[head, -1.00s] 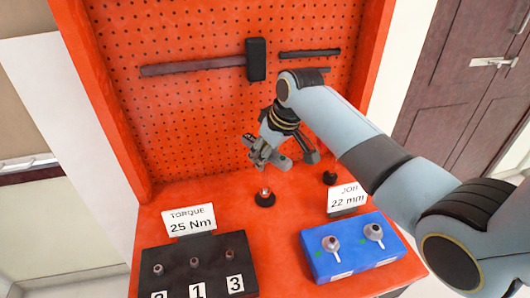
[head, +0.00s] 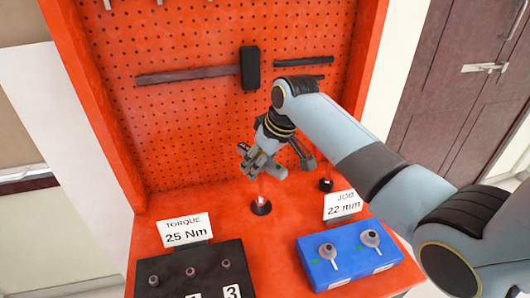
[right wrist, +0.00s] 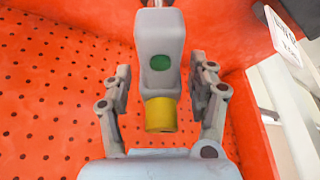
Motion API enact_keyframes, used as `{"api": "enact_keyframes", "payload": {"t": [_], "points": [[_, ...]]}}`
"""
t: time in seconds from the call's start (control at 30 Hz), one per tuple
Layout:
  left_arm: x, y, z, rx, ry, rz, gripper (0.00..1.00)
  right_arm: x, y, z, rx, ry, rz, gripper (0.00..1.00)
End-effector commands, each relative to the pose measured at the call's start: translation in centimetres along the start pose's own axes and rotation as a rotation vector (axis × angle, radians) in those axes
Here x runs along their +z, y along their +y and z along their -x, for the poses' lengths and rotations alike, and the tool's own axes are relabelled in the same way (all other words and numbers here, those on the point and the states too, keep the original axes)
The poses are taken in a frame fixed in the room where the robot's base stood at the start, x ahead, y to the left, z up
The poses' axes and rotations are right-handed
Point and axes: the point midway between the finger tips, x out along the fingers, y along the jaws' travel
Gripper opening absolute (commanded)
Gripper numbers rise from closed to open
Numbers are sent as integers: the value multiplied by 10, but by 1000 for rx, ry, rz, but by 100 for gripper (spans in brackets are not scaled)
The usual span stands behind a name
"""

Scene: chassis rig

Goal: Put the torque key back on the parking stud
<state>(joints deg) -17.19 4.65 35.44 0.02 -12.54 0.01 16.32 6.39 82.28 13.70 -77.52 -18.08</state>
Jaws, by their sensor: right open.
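My right gripper (head: 262,166) points down above a black round base (head: 261,208) on the orange bench, in the head view. A short pale upright piece, which looks like the stud, shows between gripper and base. In the right wrist view my right gripper (right wrist: 162,90) is open, with one finger on each side of a grey piece with a green disc (right wrist: 160,62) and a yellow band (right wrist: 160,114). This looks like the torque key; neither finger visibly touches it. Whether it sits on the stud, I cannot tell. My left gripper is not in view.
A second black base (head: 326,186) stands behind the 22 mm sign (head: 342,206). A blue block (head: 348,262) with two ring-topped pieces is at the front right. A black socket block (head: 190,262) and the 25 Nm sign (head: 186,231) are left. The pegboard (head: 180,130) rises behind.

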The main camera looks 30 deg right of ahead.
Motion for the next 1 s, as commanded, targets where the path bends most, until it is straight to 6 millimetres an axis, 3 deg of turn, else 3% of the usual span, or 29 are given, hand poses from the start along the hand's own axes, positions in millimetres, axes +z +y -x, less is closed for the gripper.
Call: {"api": "enact_keyframes", "payload": {"t": [0.5,0.7,1.0], "points": [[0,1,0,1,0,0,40,-1,1,100,3,3,2,59],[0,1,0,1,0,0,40,0,0,114,0,2,1,59],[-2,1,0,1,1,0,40,0,0,115,0,1,1,59]]}}
